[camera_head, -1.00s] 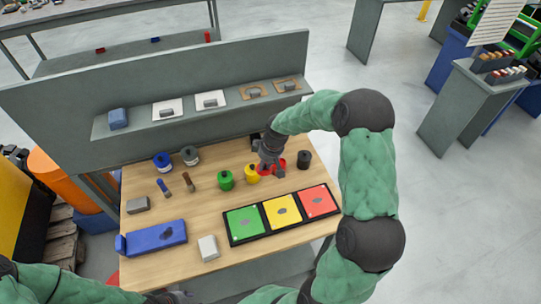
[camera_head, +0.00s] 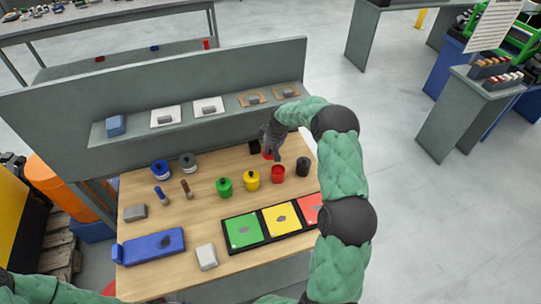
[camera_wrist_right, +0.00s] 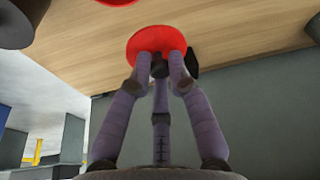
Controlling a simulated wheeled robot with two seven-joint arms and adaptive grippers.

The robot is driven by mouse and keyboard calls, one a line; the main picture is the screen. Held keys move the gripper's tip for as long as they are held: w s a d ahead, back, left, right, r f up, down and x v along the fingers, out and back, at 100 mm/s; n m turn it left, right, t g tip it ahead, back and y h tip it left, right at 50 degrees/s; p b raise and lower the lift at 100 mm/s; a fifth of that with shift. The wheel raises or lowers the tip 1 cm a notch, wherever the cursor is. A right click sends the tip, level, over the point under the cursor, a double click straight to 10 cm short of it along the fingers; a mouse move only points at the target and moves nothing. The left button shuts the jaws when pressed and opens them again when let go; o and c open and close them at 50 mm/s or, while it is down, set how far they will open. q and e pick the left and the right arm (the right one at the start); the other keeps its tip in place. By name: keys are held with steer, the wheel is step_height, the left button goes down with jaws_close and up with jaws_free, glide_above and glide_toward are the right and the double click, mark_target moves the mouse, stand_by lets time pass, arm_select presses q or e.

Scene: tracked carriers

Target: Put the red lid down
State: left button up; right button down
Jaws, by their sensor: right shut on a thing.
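My right gripper (camera_head: 272,146) is shut on the red lid (camera_head: 267,155), behind the red can near the back of the wooden table. In the right wrist view the red lid (camera_wrist_right: 152,40) is a round disc with its dark knob between the fingertips (camera_wrist_right: 161,66). I cannot tell whether the lid touches the tabletop. The red can (camera_head: 278,175) stands upright and apart from the lid, without a lid on it; its edge shows at the top of the right wrist view (camera_wrist_right: 117,2). My left arm enters at the bottom left; its gripper is out of view.
A small black block (camera_head: 254,146) stands just left of the lid. Yellow (camera_head: 252,181), green (camera_head: 224,188) and black (camera_head: 303,167) cans stand nearby. A grey panel with a shelf (camera_head: 180,132) rises behind. Colored squares lie in a black tray (camera_head: 265,240) in front.

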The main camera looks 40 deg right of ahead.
steer(key=w+f, duration=0.1)
steer(key=w+d+f, duration=0.1)
steer(key=f, duration=0.1)
steer(key=w+d+f, duration=0.1)
steer(key=shift+d+f, duration=0.1)
steer(key=shift+f, duration=0.2)
steer(key=shift+w+d+f+b, duration=0.15)
steer(key=shift+f+b, duration=0.2)
steer(key=shift+f, duration=1.45)
steer(key=c, duration=1.2)
jaws_free()
steer(key=shift+f, duration=0.1)
steer(key=shift+o, duration=0.2)
